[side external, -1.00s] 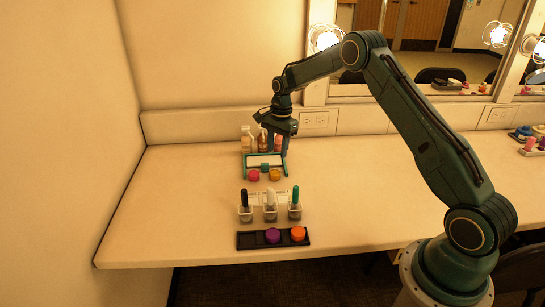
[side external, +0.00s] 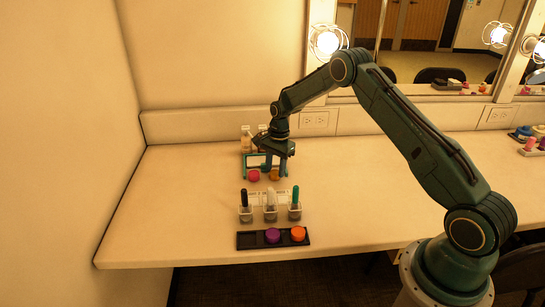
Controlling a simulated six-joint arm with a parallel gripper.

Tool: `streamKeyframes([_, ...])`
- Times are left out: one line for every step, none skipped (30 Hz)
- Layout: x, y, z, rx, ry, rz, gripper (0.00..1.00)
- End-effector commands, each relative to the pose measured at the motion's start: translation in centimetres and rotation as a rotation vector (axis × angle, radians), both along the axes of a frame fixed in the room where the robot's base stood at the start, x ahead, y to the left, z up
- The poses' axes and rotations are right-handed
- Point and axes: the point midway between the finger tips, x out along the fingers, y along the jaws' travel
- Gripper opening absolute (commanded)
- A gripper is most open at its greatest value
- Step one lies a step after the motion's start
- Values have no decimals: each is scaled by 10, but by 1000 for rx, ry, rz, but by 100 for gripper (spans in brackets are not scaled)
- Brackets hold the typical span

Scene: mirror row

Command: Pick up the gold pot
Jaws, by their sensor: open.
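Nothing is held.
Bottles (side external: 247,139) stand behind the frame. Nearer are clear cups (side external: 270,213) holding upright tools, and a black tray (side external: 250,242) with a purple pot (side external: 272,236) and an orange pot (side external: 298,234). The counter is clear to the left and right.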

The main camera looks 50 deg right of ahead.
Motion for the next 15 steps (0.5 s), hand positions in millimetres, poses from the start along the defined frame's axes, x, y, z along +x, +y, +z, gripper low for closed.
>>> streamKeyframes([0, 1, -5, 0, 0, 0, 40])
streamKeyframes([0, 1, -7, 0, 0, 0, 40])
streamKeyframes([0, 1, -10, 0, 1, 0, 40])
streamKeyframes([0, 1, -11, 0, 0, 0, 40])
streamKeyframes([0, 1, -12, 0, 0, 1, 40])
streamKeyframes([0, 1, -12, -1, -1, 1, 40])
streamKeyframes([0, 1, -12, -1, -1, 1, 40])
streamKeyframes([0, 2, -12, -1, -1, 1, 40])
streamKeyframes([0, 1, -12, -1, -1, 1, 40])
streamKeyframes([0, 1, -12, -1, -1, 1, 40])
streamKeyframes([0, 1, -12, -1, -1, 1, 40])
streamKeyframes([0, 1, -12, -1, -1, 1, 40])
streamKeyframes([0, 1, -12, -1, -1, 1, 40])
streamKeyframes([0, 1, -12, -1, -1, 1, 40])
streamKeyframes([0, 1, -12, -1, -1, 1, 40])
